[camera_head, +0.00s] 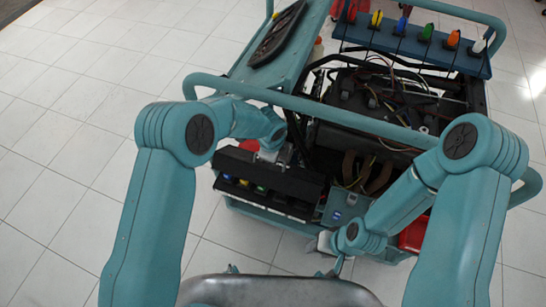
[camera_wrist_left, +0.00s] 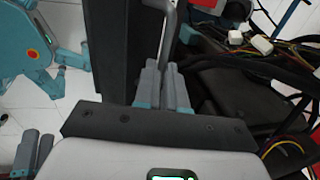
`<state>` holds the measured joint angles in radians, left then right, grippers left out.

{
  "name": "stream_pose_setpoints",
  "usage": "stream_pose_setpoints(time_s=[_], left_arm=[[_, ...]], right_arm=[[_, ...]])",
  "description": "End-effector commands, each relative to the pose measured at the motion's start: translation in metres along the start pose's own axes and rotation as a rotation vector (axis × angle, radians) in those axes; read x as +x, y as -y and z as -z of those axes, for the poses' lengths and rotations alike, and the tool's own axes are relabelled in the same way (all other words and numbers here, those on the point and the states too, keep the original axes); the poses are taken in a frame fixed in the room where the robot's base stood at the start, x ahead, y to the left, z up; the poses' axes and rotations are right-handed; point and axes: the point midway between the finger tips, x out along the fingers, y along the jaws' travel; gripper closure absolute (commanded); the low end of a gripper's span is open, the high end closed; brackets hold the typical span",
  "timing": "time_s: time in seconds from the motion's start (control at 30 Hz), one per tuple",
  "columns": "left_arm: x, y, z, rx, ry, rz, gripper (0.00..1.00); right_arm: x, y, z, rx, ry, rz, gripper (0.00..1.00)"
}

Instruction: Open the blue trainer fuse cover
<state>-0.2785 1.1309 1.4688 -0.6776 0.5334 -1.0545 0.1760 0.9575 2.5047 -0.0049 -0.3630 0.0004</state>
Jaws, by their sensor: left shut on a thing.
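The fuse box sits on the near side of the teal-blue trainer (camera_head: 330,107). Its long black cover (camera_head: 270,178) shows in the head view with yellow, blue and green fuses (camera_head: 243,184) visible under its near edge, so it looks lifted. My left gripper (camera_head: 273,153) is at the cover's far upper side. In the left wrist view its fingers (camera_wrist_left: 166,82) are closed around a thin metal handle (camera_wrist_left: 170,30), beside the dark cover panel (camera_wrist_left: 121,45). My right gripper (camera_head: 325,243) is low at the trainer's near side, by a teal-grey box; its fingers are too small to read.
A teal tube rail (camera_head: 310,105) runs over the engine close to my left arm. Loose wires (camera_head: 390,80) and black hoses lie behind the fuse box. A rack of coloured plugs (camera_head: 410,45) stands at the back. The tiled floor (camera_head: 80,110) at left is clear.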

Motion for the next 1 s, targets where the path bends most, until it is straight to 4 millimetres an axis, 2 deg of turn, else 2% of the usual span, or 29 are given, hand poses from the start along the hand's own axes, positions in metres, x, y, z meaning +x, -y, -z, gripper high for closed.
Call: stream_pose_setpoints(time_s=[0.33, 0.4, 0.43, 1.0], left_arm=[[0.0041, -0.0039, 0.0001, -0.002, 0.0, -0.011, 1.0], [0.0042, -0.004, 0.0001, -0.002, 0.0, -0.012, 0.74], [0.004, -0.0038, 0.0001, -0.002, 0.0, -0.011, 0.64], [0.0009, -0.0029, 0.0, 0.001, 0.0, -0.004, 0.64]], right_arm=[[0.0007, -0.0002, 0.0, 0.0, 0.0, 0.0, 0.57], [0.0007, -0.0002, 0.0, 0.0, 0.0, 0.0, 0.57], [0.0007, -0.0002, 0.0, 0.0, 0.0, 0.0, 0.57], [0.0006, -0.0002, 0.0001, 0.0, 0.0, 0.0, 0.57]])
